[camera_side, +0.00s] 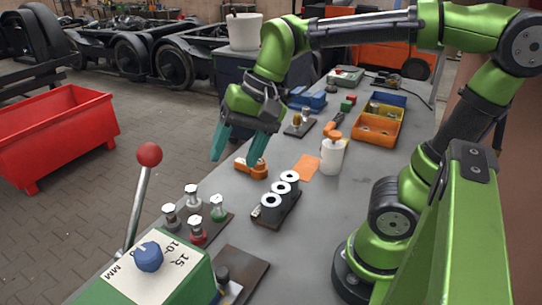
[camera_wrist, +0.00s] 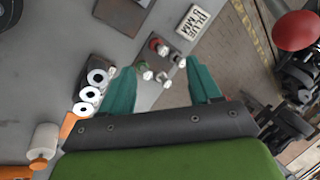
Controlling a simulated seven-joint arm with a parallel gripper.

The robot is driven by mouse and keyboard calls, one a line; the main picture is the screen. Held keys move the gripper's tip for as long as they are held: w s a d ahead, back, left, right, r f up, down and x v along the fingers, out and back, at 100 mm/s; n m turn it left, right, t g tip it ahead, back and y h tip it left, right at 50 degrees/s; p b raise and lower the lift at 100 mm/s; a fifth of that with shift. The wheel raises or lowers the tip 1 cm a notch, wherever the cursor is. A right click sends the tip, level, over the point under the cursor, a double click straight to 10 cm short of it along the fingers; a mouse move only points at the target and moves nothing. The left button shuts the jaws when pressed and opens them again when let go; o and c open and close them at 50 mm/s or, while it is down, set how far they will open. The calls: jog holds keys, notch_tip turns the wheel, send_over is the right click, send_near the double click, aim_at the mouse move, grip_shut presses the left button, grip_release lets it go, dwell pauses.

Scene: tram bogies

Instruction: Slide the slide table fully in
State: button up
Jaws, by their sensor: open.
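My gripper (camera_side: 234,160) is open and empty above the near left edge of the grey bench. Its two teal fingers point down and stand apart, and they also show spread in the wrist view (camera_wrist: 160,68). An orange clamp-like piece (camera_side: 250,169) lies on the bench close by the right fingertip; I cannot tell whether they touch. I cannot pick out the slide table for certain. A small blue block-like device (camera_side: 307,101) on the bench behind the gripper may be it, but it is too small to tell how far its top is slid.
A red-knobbed lever (camera_side: 149,154) rises at left. A white pot (camera_side: 332,155) and an orange bin (camera_side: 376,131) are to the right. An orange sheet (camera_side: 305,168) lies flat.

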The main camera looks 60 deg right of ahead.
jog(key=o, duration=0.6)
jog(key=a+r+m+g, duration=0.1)
jog(key=m, duration=0.2)
jog(key=a+r+m+g+y, duration=0.1)
jog(key=r+m, duration=0.1)
jog(key=m, duration=0.1)
jog(key=a+r+m+g, duration=0.1)
jog(key=m, duration=0.1)
jog(key=shift+a+r+m, duration=0.2)
jog(key=shift+r+m, duration=0.05)
jog(key=shift+m, duration=0.15)
jog(key=shift+o, duration=0.2)
jog(key=x, duration=1)
jog(key=shift+s+a+m+g, duration=0.2)
jog(key=shift+s+m+g, duration=0.1)
jog(key=shift+s+m, duration=0.1)
jog(key=v, duration=1)
jog(key=s+d+f+n+t+h, duration=0.2)
jog(key=d+f+n+t, duration=0.4)
jog(key=n, duration=0.8)
jog(key=shift+s+d+f+t, duration=0.35)
jog(key=shift+s+d+t, duration=0.25)
jog(key=shift+s+d, duration=0.25)
